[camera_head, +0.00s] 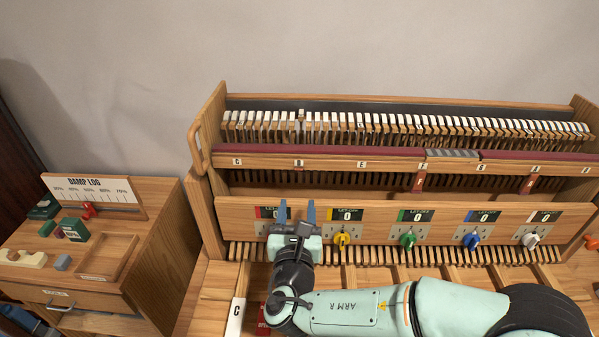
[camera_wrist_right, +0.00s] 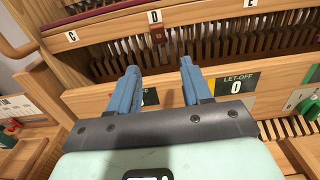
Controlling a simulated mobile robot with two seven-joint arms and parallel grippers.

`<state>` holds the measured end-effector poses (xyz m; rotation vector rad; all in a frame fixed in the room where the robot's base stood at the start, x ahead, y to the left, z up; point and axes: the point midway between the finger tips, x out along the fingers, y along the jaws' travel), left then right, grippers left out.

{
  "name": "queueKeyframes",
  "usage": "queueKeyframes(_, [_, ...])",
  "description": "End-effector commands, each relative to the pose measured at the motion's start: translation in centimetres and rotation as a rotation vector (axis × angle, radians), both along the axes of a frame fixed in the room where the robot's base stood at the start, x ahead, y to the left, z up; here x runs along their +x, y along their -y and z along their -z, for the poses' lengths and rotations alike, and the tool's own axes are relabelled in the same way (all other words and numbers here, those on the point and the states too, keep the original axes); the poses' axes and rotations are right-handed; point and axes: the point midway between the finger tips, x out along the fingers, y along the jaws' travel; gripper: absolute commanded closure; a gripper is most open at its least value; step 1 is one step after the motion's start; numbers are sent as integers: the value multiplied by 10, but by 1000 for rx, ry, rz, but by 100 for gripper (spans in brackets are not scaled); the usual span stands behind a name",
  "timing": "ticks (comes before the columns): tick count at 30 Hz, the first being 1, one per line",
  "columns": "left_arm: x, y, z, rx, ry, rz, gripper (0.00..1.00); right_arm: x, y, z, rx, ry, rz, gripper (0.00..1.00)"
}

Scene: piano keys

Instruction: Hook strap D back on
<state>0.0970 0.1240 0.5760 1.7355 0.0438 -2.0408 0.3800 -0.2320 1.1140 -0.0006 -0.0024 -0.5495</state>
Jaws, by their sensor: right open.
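The rail label D (camera_head: 298,163) is at the left part of the long wooden rail. In the right wrist view a short reddish-brown strap (camera_wrist_right: 157,36) hangs just below the label D (camera_wrist_right: 155,16); its lower end appears free, and I cannot tell whether its upper part is hooked. My right gripper (camera_head: 297,212) is open and empty, its two blue fingers pointing up toward the D position in front of the lower panel. In the right wrist view the strap shows beyond and between the fingertips (camera_wrist_right: 160,78), apart from them.
Two longer brown straps hang under F (camera_head: 418,182) and A (camera_head: 528,185). The lower panel carries yellow (camera_head: 341,239), green (camera_head: 407,240), blue (camera_head: 471,241) and white (camera_head: 531,240) knobs. A side cabinet with a damp log board (camera_head: 95,190) stands left. A wooden cheek (camera_head: 207,125) bounds the action.

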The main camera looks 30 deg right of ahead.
Motion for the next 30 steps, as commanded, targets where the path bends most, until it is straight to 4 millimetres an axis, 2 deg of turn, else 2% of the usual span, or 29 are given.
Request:
queueKeyframes(9, [7,0,-17,-1,8,0,100,59,37,-1,0,-2,4,51])
queueKeyframes(15, [11,0,-25,0,14,1,100,85,53,-1,1,-2,3,51])
queueKeyframes(21, [13,0,-27,0,15,0,100,95,59,0,1,-1,2,51])
queueKeyframes(29, [13,0,-27,0,15,0,100,96,59,0,1,-2,1,51])
queueKeyframes(30, [13,0,-27,0,15,0,100,96,59,0,1,-2,1,61])
